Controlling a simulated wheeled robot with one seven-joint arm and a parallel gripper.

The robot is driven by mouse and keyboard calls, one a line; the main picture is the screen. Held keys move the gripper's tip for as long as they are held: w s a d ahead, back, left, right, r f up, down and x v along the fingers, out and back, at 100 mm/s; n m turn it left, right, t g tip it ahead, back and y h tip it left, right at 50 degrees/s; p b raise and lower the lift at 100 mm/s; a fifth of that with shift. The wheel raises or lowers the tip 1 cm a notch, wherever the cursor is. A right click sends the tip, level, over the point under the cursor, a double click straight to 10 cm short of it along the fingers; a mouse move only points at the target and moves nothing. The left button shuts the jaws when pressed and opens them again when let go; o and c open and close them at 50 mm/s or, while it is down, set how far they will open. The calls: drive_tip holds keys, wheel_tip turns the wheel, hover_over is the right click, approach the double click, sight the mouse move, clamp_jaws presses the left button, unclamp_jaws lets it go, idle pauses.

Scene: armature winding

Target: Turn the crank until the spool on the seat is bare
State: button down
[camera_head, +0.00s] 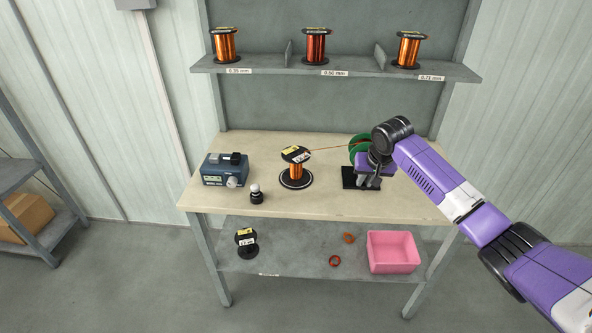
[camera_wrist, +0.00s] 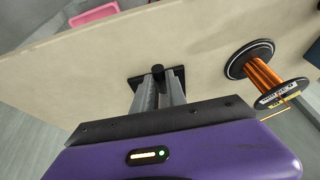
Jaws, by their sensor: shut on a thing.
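The spool on the seat (camera_head: 297,171) stands upright on a round black base near the middle of the bench, with copper wire still around its core. In the wrist view the spool (camera_wrist: 264,75) is at the right. A thin copper wire (camera_head: 330,147) runs from its top to the green winding wheel (camera_head: 358,145). The winder's black base (camera_head: 352,184) is on the bench, partly hidden by my arm. My gripper (camera_head: 371,181) is at the winder. In the wrist view its fingers (camera_wrist: 158,88) are shut on the dark crank knob (camera_wrist: 157,69).
A blue-grey meter box (camera_head: 222,177) and a small black-and-silver piece (camera_head: 256,195) stand left of the spool. Several full spools sit on the upper shelf (camera_head: 345,71). The lower shelf holds a bare black spool (camera_head: 246,242), two small rings and a pink bin (camera_head: 393,253).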

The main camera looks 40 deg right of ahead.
drive_tip(key=shift+w+a+f, duration=0.15)
drive_tip(key=shift+w+a, duration=0.2)
drive_tip(key=shift+a, duration=0.45)
wheel_tip(320, 180, up, 7)
drive_tip(key=w+a+p, duration=0.1)
drive_tip(key=w+a, duration=0.1)
drive_tip(key=w, duration=0.1)
drive_tip(key=s+d+r+p, duration=0.3)
drive_tip(key=s+r+p, duration=0.1)
drive_tip(key=p, duration=0.1)
drive_tip(key=shift+s+p, duration=0.35)
drive_tip(key=shift+s, duration=0.05)
drive_tip(key=shift+d+r, duration=0.1)
drive_tip(key=c, duration=1.3)
unclamp_jaws()
drive_tip(key=shift+o, duration=0.2)
drive_tip(key=shift+w+d+r, duration=0.1)
drive_tip(key=shift+r, duration=0.05)
